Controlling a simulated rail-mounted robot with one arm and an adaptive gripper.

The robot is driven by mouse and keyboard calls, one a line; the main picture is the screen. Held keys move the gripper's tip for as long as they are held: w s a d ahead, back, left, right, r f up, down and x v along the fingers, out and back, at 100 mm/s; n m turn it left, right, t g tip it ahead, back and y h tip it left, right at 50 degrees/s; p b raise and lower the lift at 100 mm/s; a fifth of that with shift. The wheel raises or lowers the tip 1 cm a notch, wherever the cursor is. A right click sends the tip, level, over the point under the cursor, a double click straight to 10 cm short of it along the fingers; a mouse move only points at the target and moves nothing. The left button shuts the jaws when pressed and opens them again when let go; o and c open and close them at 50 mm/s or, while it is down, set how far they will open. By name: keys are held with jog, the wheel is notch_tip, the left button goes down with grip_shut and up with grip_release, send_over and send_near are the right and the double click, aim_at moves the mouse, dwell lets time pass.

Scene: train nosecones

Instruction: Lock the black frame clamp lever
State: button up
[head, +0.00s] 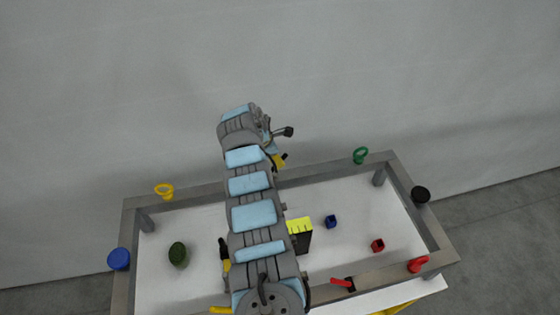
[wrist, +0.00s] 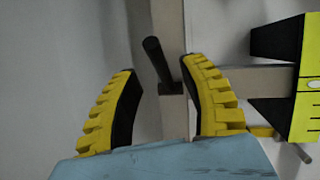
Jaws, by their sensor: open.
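In the wrist view, a black lever (wrist: 155,58) stands out from a small dark base on the grey frame (wrist: 172,25), near where a crossbar meets it. My gripper (wrist: 161,68) is open, its yellow fingers with black pads on either side of the lever. The lever shows between the fingertips; I cannot tell whether either finger touches it. In the head view, my arm hides most of the gripper, and only a yellow part of it (head: 279,160) shows by the far rail. I cannot make out this lever in the head view.
A yellow and black block (wrist: 307,75) is at the right in the wrist view. In the head view, yellow (head: 164,191), green (head: 360,155), blue (head: 119,259), black (head: 421,194) and red (head: 418,264) pieces line the frame. Small blue (head: 331,221) and red (head: 377,245) cubes lie inside.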

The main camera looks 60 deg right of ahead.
jog(key=shift+b+x, duration=0.45)
jog(key=shift+x, duration=1.6)
grip_shut()
